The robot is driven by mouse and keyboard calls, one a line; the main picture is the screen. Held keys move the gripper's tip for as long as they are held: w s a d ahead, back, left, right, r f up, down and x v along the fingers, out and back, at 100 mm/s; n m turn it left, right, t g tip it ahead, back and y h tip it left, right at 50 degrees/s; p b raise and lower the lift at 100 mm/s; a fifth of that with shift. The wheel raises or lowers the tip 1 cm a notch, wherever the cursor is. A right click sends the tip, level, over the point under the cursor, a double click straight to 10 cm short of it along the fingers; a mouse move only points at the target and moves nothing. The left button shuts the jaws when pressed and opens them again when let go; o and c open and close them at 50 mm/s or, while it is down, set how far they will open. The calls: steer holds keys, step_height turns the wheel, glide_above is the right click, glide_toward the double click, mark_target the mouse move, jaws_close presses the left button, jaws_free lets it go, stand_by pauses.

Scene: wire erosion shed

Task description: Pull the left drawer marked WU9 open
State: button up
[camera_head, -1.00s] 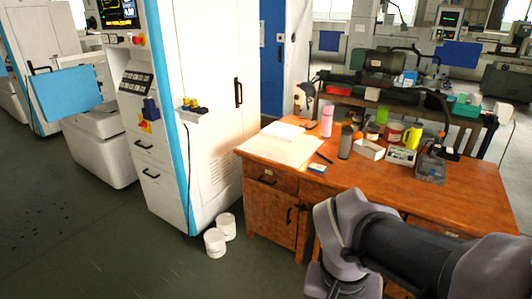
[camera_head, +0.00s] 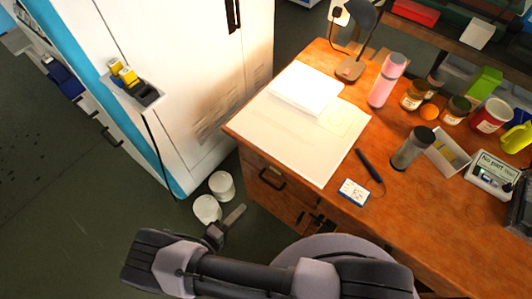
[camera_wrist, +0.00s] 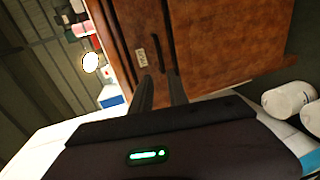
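The left drawer (camera_head: 252,163) is the upper front at the left end of the wooden desk and looks shut. Its dark bar handle (camera_head: 270,178) faces my gripper. In the wrist view the drawer front (camera_wrist: 122,35) is turned sideways, with a small pale label (camera_wrist: 141,58) too blurred to read surely, beside the handle (camera_wrist: 155,47). My gripper (camera_wrist: 160,75) is open, its two dark fingers apart and pointing toward the handle, nothing between them. In the head view my gripper (camera_head: 228,220) is left of the drawer, short of the handle.
A cupboard door (camera_head: 282,207) is below the drawer. Two white tubs (camera_head: 207,209) stand on the floor beside the desk. A white cabinet (camera_head: 205,75) is to the left. Papers (camera_head: 305,130), bottles and jars are on the desk top (camera_head: 345,195). The floor at the lower left is clear.

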mark_target(270, 183)
steer(key=b+x, duration=0.3)
steer(key=x, duration=1.3)
steer(key=shift+d, duration=0.35)
jaws_close()
stand_by(0.4)
